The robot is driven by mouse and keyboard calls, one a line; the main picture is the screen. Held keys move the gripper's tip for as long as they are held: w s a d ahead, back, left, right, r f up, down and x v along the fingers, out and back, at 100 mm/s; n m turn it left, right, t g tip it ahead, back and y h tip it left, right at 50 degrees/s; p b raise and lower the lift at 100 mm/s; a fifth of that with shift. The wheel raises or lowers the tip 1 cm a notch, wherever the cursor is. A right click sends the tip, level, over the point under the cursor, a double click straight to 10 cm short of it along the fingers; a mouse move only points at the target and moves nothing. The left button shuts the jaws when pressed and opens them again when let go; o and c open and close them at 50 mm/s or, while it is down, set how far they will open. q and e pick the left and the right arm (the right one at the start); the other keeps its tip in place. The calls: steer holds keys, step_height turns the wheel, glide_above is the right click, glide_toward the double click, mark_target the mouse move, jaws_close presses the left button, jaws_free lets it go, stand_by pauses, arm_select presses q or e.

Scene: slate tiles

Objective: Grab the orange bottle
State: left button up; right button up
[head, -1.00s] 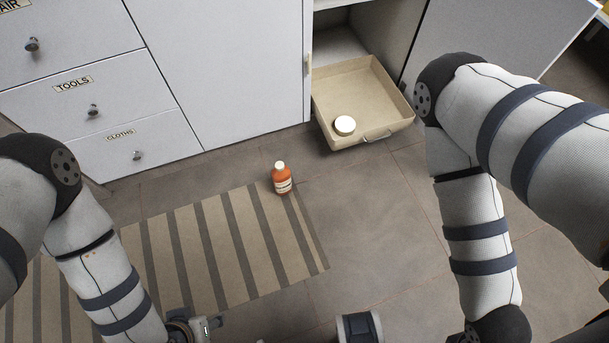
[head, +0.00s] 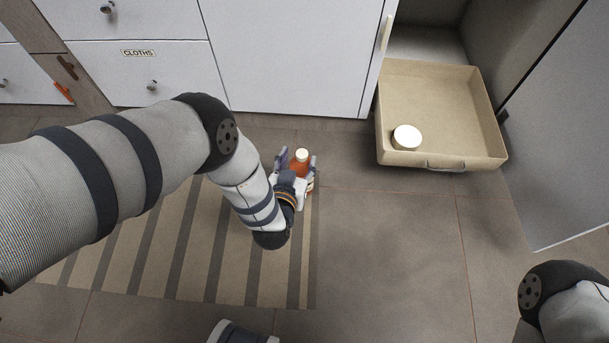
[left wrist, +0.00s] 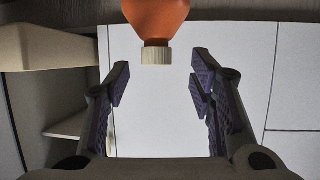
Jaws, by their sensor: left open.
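The orange bottle (head: 300,163) with a white cap stands upright on the striped mat (head: 180,250), near its far right corner. My left gripper (head: 297,166) is open low at the bottle, with a finger on either side of it in the head view. In the left wrist view, the bottle (left wrist: 156,18) hangs cap-down from the top edge of the picture, centred between the spread fingers (left wrist: 158,80). Clear gaps show on both sides, and no finger visibly touches it. The bottle's lower part is partly hidden by the gripper. My right gripper is out of view.
An open beige drawer tray (head: 440,82) holding a round white-topped container (head: 406,137) juts out at the right. White cabinet fronts (head: 290,50) stand behind the bottle. The tiled floor (head: 385,250) to the right of the mat is clear.

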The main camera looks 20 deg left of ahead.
mark_target(302, 155)
arm_select(q)
steer(key=x, duration=0.1)
steer(key=b+x, duration=0.1)
steer(key=x, duration=0.1)
steer(key=shift+w+d+f, duration=0.1)
steer(key=shift+d+f, duration=0.05)
steer(key=shift+f, duration=0.3)
steer(key=shift+w+b, duration=0.3)
steer(key=shift+r, duration=0.15)
jaws_close()
